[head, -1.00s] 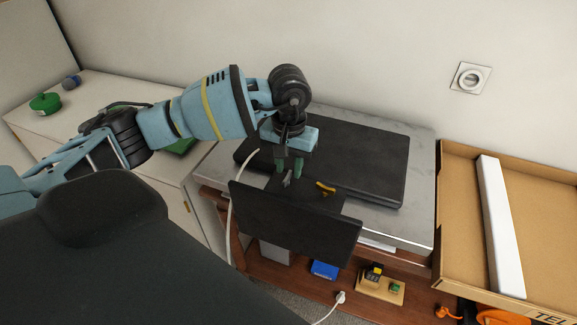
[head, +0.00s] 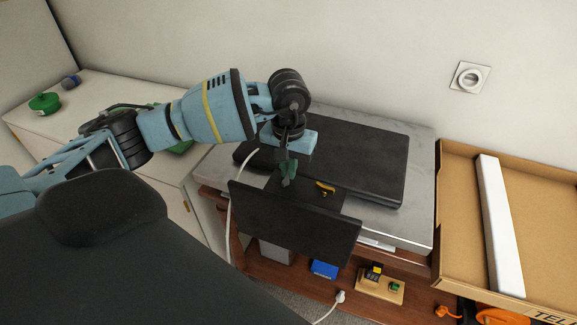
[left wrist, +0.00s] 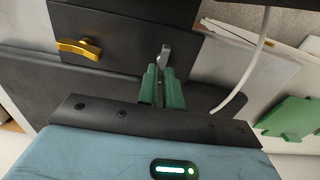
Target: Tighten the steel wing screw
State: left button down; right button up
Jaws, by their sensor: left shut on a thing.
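The steel wing screw (left wrist: 165,54) is a small grey wing standing on a black plate (left wrist: 125,35). It shows in the left wrist view just beyond the green fingertips. My left gripper (left wrist: 162,80) is shut on it, with the two green fingers close together at its wing. In the head view my left gripper (head: 288,170) points down at the plate, and the fingers mostly hide the screw. A yellow wing screw (head: 325,187) sits to the right on the same plate and also shows in the left wrist view (left wrist: 80,48). My right gripper is not in view.
A black slab (head: 365,160) lies on the grey tabletop (head: 420,190); a black panel (head: 295,225) stands at its front. A white cable (head: 230,215) hangs at the left. A cardboard box (head: 455,240) with a white bar (head: 500,225) is at right.

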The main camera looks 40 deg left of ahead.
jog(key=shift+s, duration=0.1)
pick_arm(q)
jog(key=n, duration=0.3)
jog(key=shift+a, duration=0.15)
jog(key=n, duration=0.4)
jog(key=shift+s+a+r+n+p, duration=0.1)
jog(key=shift+s+a+n+p, duration=0.1)
jog(key=shift+n+p, duration=0.15)
jog(key=n, duration=0.2)
jog(key=n+p, duration=0.1)
jog(key=n, duration=0.2)
jog(key=shift+s+a, duration=0.1)
jog(key=shift+s, duration=0.1)
jog(key=n, duration=0.2)
jog(key=shift+s+n+p, duration=0.1)
jog(key=shift+n+p, duration=0.25)
jog(key=shift+p, duration=0.05)
jog(key=shift+n, duration=0.5)
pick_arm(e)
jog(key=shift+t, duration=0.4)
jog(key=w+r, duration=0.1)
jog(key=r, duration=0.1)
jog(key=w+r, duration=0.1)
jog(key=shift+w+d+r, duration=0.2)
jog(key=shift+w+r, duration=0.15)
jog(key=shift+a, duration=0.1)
pick_arm(q)
jog(key=c, duration=1.6)
grip_release()
jog(key=shift+s, duration=0.1)
